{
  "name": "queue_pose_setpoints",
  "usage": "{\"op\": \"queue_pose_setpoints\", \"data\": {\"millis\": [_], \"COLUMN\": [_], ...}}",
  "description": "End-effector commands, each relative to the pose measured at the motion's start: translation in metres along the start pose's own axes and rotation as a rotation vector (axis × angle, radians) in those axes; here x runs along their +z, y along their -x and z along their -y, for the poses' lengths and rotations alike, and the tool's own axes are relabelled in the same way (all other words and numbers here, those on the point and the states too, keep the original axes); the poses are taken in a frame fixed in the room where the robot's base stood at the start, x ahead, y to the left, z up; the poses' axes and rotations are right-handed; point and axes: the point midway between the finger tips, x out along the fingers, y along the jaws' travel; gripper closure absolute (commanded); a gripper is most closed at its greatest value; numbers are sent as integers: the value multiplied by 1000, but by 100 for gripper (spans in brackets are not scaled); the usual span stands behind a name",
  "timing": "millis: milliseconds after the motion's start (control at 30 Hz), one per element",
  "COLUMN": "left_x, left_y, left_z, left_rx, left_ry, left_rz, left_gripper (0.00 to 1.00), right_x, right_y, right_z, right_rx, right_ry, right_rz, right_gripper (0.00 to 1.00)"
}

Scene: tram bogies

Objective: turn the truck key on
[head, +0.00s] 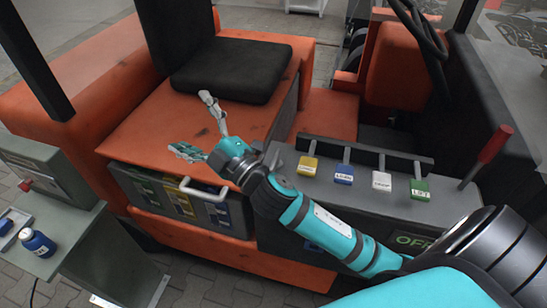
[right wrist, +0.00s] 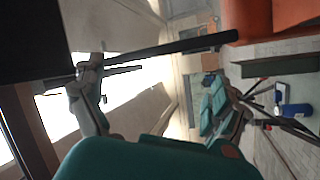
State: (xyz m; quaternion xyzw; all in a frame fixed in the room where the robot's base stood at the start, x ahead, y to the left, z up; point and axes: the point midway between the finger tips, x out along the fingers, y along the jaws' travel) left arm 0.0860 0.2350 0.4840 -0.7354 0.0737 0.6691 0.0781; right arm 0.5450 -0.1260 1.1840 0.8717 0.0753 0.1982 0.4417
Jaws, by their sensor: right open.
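The orange truck (head: 130,130) fills the middle of the head view, with a black seat (head: 230,70). No truck key can be made out in either view. A green display (head: 408,240) on the side of the dark lever console (head: 450,205) starts with "OF"; the rest is hidden behind my right arm. My right gripper (head: 192,124) is open and empty above the orange deck in front of the seat, left of the console. Its spread fingers also show in the right wrist view (right wrist: 150,97). My left gripper is not in view.
Several levers with coloured tags, among them a green one (head: 420,189), stand on the console. A red-handled lever (head: 492,147) rises at its right. A grey toolbox (head: 185,203) sits in the truck's side. A blue bottle (head: 39,244) stands on a grey bench at left.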

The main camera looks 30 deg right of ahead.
Motion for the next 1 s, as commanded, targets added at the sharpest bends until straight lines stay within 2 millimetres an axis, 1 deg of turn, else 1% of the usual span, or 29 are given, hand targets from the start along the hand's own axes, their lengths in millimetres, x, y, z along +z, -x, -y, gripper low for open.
{"op": "queue_pose_setpoints", "data": {"millis": [33,67,100,167,200,267,300,333,367,400,467,500,567,600,667,700,767,800,900,1000], "left_x": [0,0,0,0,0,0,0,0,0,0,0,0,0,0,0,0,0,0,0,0], "left_y": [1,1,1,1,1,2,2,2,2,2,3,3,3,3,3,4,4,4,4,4], "left_z": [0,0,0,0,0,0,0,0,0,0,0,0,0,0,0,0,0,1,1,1], "left_rx": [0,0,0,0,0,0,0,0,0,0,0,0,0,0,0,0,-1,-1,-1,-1], "left_ry": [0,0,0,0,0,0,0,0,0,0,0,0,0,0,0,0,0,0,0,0], "left_rz": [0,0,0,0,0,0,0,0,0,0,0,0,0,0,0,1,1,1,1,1], "left_gripper": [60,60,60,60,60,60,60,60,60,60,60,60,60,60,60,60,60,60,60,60], "right_x": [-32,-51,-75,-104,-118,-131,-133,-130,-125,-113,-86,-63,-24,3,42,65,93,107,130,139], "right_y": [-15,-20,-23,-23,-19,-12,-5,0,5,11,21,26,34,39,47,52,61,66,78,85], "right_z": [-11,-13,-13,-6,2,16,28,36,43,52,60,60,52,42,19,1,-27,-45,-79,-95], "right_rx": [19,23,22,3,-20,-73,-121,-164,-214,-291,-429,-536,-718,-850,-1051,-1181,-1359,-1461,-1648,-1740], "right_ry": [119,189,287,436,538,692,797,873,951,1051,1198,1289,1412,1482,1562,1598,1630,1639,1637,1626], "right_rz": [-164,-260,-390,-578,-698,-871,-978,-1055,-1126,-1216,-1331,-1395,-1468,-1500,-1522,-1523,-1508,-1492,-1452,-1428], "right_gripper": [0,0,0,0,0,0,0,0,0,0,0,0,0,0,0,0,0,0,0,0]}}
